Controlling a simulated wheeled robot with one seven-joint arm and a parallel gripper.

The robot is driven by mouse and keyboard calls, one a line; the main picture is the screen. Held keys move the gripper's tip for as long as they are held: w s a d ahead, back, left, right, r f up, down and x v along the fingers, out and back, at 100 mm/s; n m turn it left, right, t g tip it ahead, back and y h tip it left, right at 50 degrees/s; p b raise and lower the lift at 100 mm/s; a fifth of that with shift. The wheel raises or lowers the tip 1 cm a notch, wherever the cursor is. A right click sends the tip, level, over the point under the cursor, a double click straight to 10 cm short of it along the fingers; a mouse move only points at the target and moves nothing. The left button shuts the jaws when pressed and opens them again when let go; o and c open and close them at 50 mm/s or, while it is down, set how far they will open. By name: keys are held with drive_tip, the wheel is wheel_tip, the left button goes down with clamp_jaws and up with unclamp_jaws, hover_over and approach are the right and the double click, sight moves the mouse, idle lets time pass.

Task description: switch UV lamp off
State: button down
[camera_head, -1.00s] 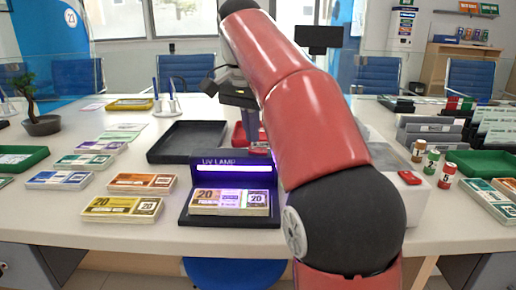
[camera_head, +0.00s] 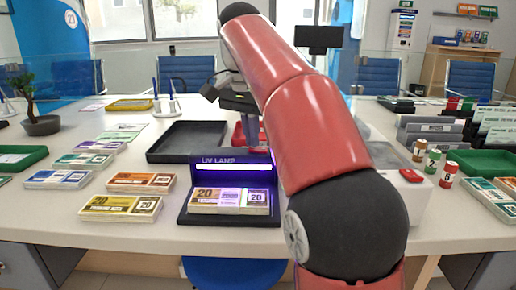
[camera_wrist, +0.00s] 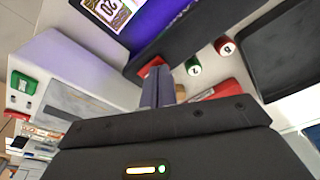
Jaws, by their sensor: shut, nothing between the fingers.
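The UV lamp (camera_head: 231,160) is a dark blue unit with a glowing white-violet tube, so it is lit. A banded stack of 20 notes (camera_head: 230,200) lies on its base under the light. In the wrist view the lamp (camera_wrist: 185,30) is a dark blue panel at the top. A small red part (camera_wrist: 151,66), perhaps its switch, sits at its edge beside my fingertips; contact cannot be told. My gripper (camera_wrist: 158,72) is shut and empty, pointing down. In the head view my gripper (camera_head: 260,143) is behind the lamp's right end, partly hidden by my arm.
A black tray (camera_head: 187,140) lies behind the lamp at left. Banknote stacks (camera_head: 121,207) cover the counter at left. A white machine (camera_head: 405,195) with a red part stands at right, near several small labelled rolls (camera_head: 448,174). A green and a red-capped roll (camera_wrist: 193,66) are near my fingers.

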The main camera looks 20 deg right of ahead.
drive_tip(key=shift+f, duration=0.15)
wheel_tip(320, 180, up, 5)
drive_tip(key=p, duration=0.4)
drive_tip(key=shift+r, duration=1)
